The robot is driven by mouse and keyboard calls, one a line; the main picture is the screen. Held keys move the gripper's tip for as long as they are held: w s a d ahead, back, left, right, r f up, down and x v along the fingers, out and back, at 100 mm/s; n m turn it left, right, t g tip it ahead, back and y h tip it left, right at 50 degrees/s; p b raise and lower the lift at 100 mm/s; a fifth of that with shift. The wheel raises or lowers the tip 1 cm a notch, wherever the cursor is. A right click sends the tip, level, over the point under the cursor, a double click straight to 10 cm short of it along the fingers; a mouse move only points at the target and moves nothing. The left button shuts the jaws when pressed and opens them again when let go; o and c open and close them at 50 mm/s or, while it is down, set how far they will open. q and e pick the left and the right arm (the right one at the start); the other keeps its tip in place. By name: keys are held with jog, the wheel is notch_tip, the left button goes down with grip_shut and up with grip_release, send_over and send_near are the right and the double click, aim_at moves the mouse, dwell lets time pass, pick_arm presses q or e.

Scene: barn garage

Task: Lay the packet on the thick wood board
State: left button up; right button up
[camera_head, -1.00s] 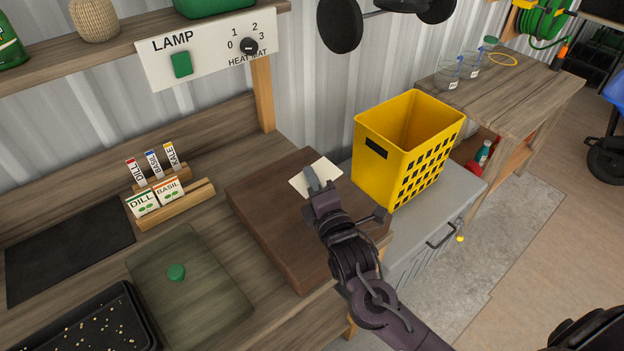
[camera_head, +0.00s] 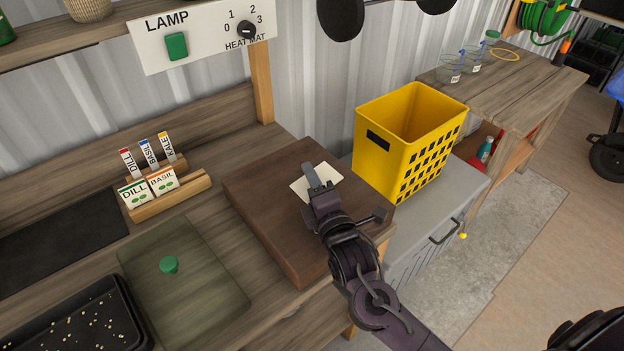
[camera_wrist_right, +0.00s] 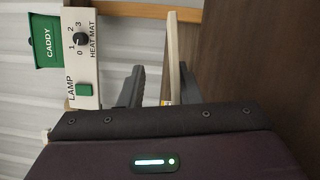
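The cream packet (camera_head: 328,184) is flat above the back part of the thick dark wood board (camera_head: 268,205). In the right wrist view the packet (camera_wrist_right: 171,58) is edge-on between the fingers of my right gripper (camera_head: 314,178). A clear gap separates it from the upper finger, and it lies close along the lower finger, on the board's side. The fingers are apart, so the gripper is open around the packet. The lower finger is hidden under the packet in the head view. Whether the packet touches the board is unclear. My left gripper is out of view.
A yellow basket (camera_head: 385,165) stands right of the board on a grey cabinet. A seed packet holder (camera_head: 170,197), a green-knobbed lid (camera_head: 200,300) and a black seed tray (camera_head: 85,290) are to the left. A lamp panel (camera_head: 205,35) hangs behind.

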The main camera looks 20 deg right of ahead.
jog(key=shift+s+f, duration=0.1)
jog(key=shift+s, duration=0.25)
jog(key=s, duration=0.3)
jog(key=s+b, duration=0.1)
jog(key=s, duration=0.3)
jog(key=shift+d+f+b, duration=0.1)
jog(key=shift+d+b, duration=0.1)
jog(key=shift+b, duration=0.1)
jog(key=shift+o, duration=0.5)
jog(key=shift+s, duration=0.1)
